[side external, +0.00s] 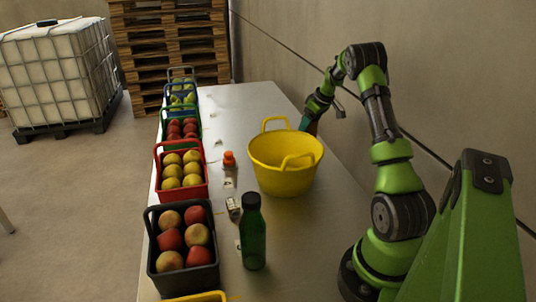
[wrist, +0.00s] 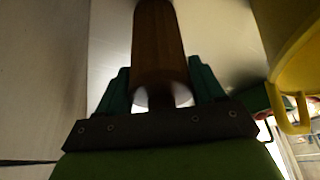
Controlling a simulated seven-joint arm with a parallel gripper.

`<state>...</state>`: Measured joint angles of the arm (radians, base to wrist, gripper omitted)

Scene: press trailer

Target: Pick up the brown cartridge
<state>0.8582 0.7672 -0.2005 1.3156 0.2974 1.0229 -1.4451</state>
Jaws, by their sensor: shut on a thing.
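The brown cartridge (wrist: 158,45) is a long cylinder with a pale lower rim, and it fills the middle of the wrist view. My gripper (wrist: 160,82) has its two teal fingers on either side of it, shut on it. In the side view my gripper (side external: 308,123) is at the far right part of the table, just behind the yellow basket. Only a small brownish patch shows there beside the fingers. I cannot tell whether the cartridge touches the table.
The yellow basket (side external: 285,177) stands close to my gripper; it also shows in the wrist view (wrist: 290,45). A green bottle (side external: 253,235) and a small orange-topped item (side external: 229,159) stand on the table (side external: 245,100). Fruit crates, including a black one (side external: 183,282), line its left edge. A wall is at the right.

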